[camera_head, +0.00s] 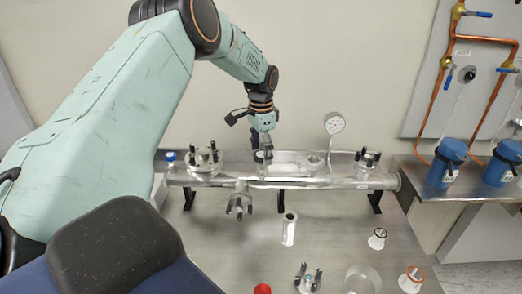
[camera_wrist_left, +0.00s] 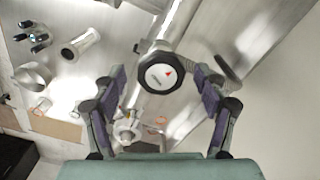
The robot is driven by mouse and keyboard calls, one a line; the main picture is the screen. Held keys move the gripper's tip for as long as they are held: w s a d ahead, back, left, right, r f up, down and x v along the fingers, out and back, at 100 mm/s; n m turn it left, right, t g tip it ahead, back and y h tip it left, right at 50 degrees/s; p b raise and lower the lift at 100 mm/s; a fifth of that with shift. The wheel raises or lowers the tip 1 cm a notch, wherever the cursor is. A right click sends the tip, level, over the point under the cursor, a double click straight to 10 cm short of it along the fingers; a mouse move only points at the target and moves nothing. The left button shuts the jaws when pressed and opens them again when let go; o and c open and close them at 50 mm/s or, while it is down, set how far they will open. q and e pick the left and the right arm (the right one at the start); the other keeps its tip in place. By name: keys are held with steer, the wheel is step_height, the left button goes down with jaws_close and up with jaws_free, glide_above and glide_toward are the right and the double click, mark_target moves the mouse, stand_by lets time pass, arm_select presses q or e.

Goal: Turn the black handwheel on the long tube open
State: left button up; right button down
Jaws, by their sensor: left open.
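The long metal tube (camera_head: 335,183) lies across the steel table on dark supports. In the head view the handwheel (camera_head: 261,157) is small and partly hidden by my left gripper (camera_head: 264,145). My left gripper is above it, pointing down. In the left wrist view my left gripper (camera_wrist_left: 158,85) is open, with one finger on each side of the handwheel. I cannot tell whether the fingers touch it. My right gripper is not in view.
A round gauge (camera_head: 334,123) rises from the tube to the right. Clamped flanges (camera_head: 204,158) stand on the tube, another (camera_head: 367,160) near its right end. A short tube (camera_head: 290,229) and loose fittings are on the table in front. Blue containers (camera_head: 446,162) stand at the right.

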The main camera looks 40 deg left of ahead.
arm_select(q)
steer(key=shift+w+f, duration=0.15)
steer(key=shift+w, duration=0.1)
steer(key=c, duration=0.4)
steer(key=shift+s, duration=0.15)
steer(key=shift+c, duration=1.4)
steer(key=c, duration=0.5)
steer(key=shift+o, duration=0.2)
